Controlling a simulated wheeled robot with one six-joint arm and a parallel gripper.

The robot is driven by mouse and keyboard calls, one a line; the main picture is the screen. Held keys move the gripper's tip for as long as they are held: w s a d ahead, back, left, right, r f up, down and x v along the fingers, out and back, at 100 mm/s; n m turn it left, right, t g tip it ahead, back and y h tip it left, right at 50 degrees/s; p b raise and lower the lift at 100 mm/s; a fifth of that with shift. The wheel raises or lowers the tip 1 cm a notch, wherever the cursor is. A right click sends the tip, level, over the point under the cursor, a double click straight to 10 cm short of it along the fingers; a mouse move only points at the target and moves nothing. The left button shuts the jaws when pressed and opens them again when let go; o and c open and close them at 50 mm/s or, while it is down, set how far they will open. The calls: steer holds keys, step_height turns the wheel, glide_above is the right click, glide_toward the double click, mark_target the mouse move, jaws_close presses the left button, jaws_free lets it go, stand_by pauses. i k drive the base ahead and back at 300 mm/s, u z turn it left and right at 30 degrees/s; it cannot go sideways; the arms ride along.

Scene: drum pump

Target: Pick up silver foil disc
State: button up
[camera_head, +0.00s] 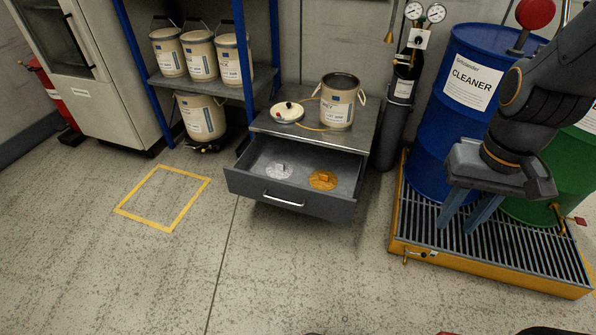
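The silver foil disc (277,172) lies flat in the left part of the open drawer (297,208), with a small upright tab on it. A gold-orange disc (323,181) lies to its right in the same drawer. My gripper (458,224) is at the right, in front of the blue drum and over the grated pallet, well to the right of the drawer. Its two fingers point down and stand apart with nothing between them.
An open pail (338,103) and a round lid (287,113) stand on the cabinet top. A blue drum (462,105) and gas cylinder (393,125) stand right of it. A yellow-edged grated pallet (500,274) is below my arm. The floor before the drawer is clear.

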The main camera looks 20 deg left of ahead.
mark_target(279, 169)
steer(key=u, duration=0.85)
steer(key=k, duration=1.1)
steer(key=u, duration=1.5)
steer(key=i, duration=2.1)
steer(key=z, duration=0.4)
steer(key=i, duration=1.25)
steer(key=z, duration=1.5)
steer(key=i, duration=0.9)
steer(key=z, duration=1.3)
steer(key=i, duration=0.2)
steer(key=u, duration=0.1)
